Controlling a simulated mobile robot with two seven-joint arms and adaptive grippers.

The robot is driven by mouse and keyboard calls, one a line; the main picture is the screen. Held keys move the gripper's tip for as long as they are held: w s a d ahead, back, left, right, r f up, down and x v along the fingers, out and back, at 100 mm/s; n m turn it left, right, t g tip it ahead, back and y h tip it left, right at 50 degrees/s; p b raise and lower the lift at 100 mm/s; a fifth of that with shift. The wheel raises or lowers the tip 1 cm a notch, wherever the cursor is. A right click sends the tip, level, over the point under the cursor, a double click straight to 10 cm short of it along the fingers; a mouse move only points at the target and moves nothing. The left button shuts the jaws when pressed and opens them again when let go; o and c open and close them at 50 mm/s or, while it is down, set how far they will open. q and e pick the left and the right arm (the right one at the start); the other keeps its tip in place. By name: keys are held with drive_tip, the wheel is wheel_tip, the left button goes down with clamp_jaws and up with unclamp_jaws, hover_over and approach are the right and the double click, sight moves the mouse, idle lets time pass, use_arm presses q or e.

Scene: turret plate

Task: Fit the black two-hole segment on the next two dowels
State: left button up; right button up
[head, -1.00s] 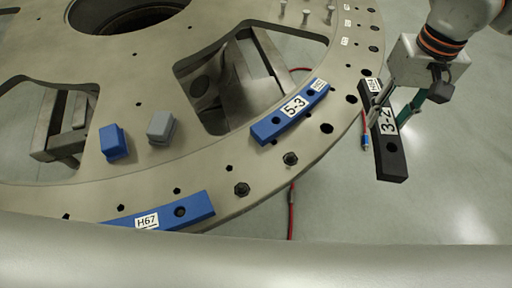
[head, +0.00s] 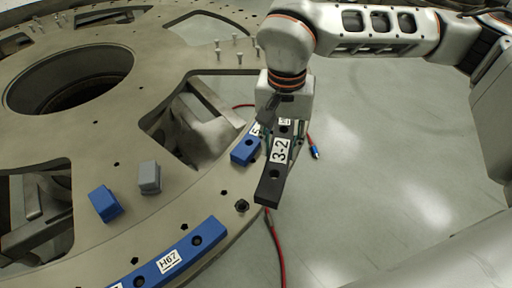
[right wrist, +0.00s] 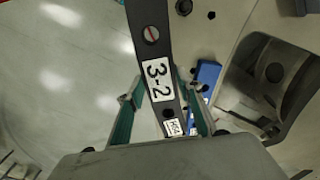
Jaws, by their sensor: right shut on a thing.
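The black two-hole segment (head: 271,188), labelled 3-2, is held in my right gripper (head: 285,128) over the turret plate's outer rim, its near end pointing down the picture. In the right wrist view the segment (right wrist: 143,15) lies between the two green fingers, which are shut on it. A reddish line shows through one of its holes. A dark dowel (head: 242,206) stands on the rim just left of the segment's near end. The segment appears above the rim; its exact height is unclear. My left gripper is out of view.
A blue segment (head: 241,152) on the rim is partly hidden behind the black one. Another blue segment (head: 176,255), labelled H67, lies nearer. Blue (head: 104,204) and grey (head: 149,177) blocks sit on the turret plate (head: 100,140). A red cable (head: 277,245) hangs beyond the rim.

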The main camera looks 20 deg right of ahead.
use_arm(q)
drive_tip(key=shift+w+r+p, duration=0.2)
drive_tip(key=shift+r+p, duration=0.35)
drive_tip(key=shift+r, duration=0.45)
use_arm(e)
drive_tip(key=a+m, duration=0.4)
drive_tip(key=a, duration=0.1)
drive_tip(key=shift+s+a+r, duration=0.15)
drive_tip(key=shift+s+r, duration=0.2)
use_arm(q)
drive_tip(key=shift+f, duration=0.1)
use_arm(e)
drive_tip(key=shift+f, duration=0.1)
drive_tip(key=shift+f+b, duration=2.15)
drive_tip(key=shift+f, duration=1.5)
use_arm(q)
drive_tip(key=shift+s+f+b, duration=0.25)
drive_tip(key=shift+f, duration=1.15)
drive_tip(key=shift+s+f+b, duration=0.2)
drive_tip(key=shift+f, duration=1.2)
use_arm(e)
drive_tip(key=shift+f, duration=0.75)
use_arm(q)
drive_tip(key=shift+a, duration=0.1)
use_arm(e)
drive_tip(key=o, duration=1.5)
drive_tip(key=shift+c, duration=0.2)
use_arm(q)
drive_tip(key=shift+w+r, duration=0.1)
